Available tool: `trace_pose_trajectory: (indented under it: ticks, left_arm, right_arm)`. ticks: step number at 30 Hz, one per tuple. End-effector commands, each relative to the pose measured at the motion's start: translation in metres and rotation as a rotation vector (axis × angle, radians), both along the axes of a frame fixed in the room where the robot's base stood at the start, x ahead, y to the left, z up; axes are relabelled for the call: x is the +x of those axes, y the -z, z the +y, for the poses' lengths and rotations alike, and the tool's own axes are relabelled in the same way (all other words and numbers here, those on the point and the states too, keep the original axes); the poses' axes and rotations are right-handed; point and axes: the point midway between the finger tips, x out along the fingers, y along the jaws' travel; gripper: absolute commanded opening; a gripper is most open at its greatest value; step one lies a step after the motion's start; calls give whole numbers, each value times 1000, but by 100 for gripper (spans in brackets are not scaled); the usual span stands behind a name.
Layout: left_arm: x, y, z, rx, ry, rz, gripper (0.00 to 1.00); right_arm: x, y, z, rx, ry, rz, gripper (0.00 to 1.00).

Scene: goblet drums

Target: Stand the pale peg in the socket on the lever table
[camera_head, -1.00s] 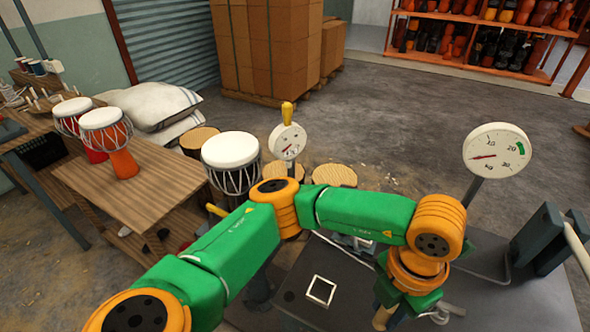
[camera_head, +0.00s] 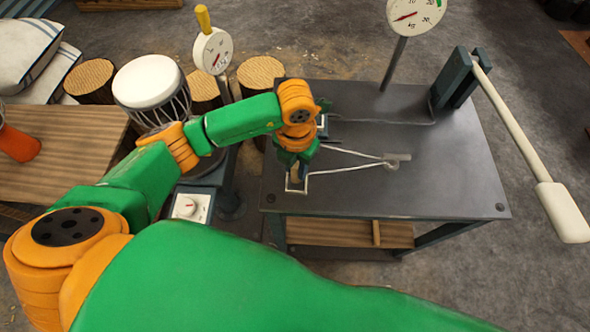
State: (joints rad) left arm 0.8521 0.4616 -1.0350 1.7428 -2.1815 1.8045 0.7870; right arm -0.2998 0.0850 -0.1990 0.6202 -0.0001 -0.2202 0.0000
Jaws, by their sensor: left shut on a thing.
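The lever table (camera_head: 440,170) is a dark flat table with a lever (camera_head: 520,150) with a pale handle at its right side. A pale square frame (camera_head: 304,188), which looks like the socket, lies near the table's front left corner. My left gripper (camera_head: 294,168) points down right over this frame and is shut on the pale peg (camera_head: 295,175). Only a small bit of the peg shows below the fingers. I cannot tell whether its lower end is inside the frame or above it. My right gripper is out of view.
A white-topped drum (camera_head: 148,82) is at the left. The table's front right is clear.

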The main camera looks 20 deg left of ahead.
Motion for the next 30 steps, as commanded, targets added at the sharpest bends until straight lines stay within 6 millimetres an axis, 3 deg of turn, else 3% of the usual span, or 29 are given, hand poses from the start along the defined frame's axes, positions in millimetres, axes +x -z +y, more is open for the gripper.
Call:
trace_pose_trajectory:
  ticks: [6,15,16,19,30]
  left_arm:
    - [0,30,1,2,0,3,0]
    - [1,36,1,0,0,1,0]
    - [0,36,1,0,0,1,33]
    - [0,34,1,0,0,1,60]
    - [1,27,0,-1,0,-1,60]
  right_arm:
    - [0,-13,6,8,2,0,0]
    - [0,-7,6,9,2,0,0]
    - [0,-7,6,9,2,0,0]
    - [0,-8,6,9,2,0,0]
    - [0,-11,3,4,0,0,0]
